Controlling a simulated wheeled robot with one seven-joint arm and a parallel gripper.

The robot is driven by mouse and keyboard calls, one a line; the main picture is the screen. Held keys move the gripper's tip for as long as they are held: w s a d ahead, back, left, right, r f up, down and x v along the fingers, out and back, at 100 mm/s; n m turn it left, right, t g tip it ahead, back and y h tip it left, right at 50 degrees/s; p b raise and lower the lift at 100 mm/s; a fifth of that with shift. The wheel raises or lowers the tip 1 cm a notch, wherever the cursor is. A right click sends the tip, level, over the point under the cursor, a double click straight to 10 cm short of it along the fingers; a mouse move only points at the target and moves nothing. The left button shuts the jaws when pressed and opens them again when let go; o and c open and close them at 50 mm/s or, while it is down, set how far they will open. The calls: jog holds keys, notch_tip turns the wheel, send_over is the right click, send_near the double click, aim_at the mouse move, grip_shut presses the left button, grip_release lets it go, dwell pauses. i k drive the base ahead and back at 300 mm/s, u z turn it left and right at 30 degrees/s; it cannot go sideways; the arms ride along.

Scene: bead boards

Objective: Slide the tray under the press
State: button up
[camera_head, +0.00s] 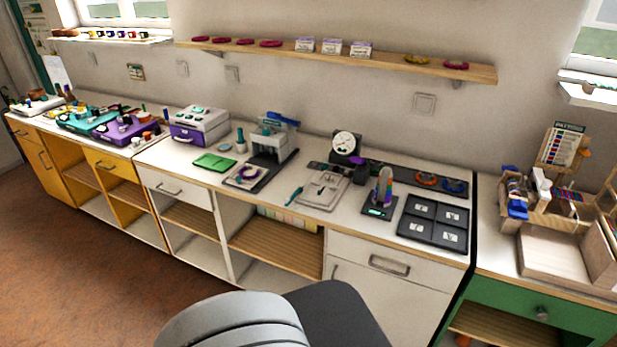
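The press (270,143) stands on the white counter, a grey-white frame with a blue lever (284,118) on top and a dark base. A dark flat strip runs from under it toward the front edge. A small pale tray (232,181) with a purple item on it sits on the front part of this strip, in front of the press and not beneath its head. What lies under the press head is too small to tell. My gripper is not in view; only grey and black parts of my own body show at the bottom.
A green mat (214,162) lies left of the tray, near a white and purple box (199,124). Right of it are a pale board (321,190), a dial gauge (345,144), a rainbow cone (383,187) and a dark compartment tray (433,240). A shelf (350,58) hangs above.

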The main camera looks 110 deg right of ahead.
aim_at(234, 179)
jog(key=z, duration=3.5)
jog(key=i, duration=0.65)
jog(key=u, duration=0.55)
jog(key=i, duration=0.9)
jog(key=u, duration=0.75)
jog(key=i, duration=0.35)
jog(key=u, duration=0.3)
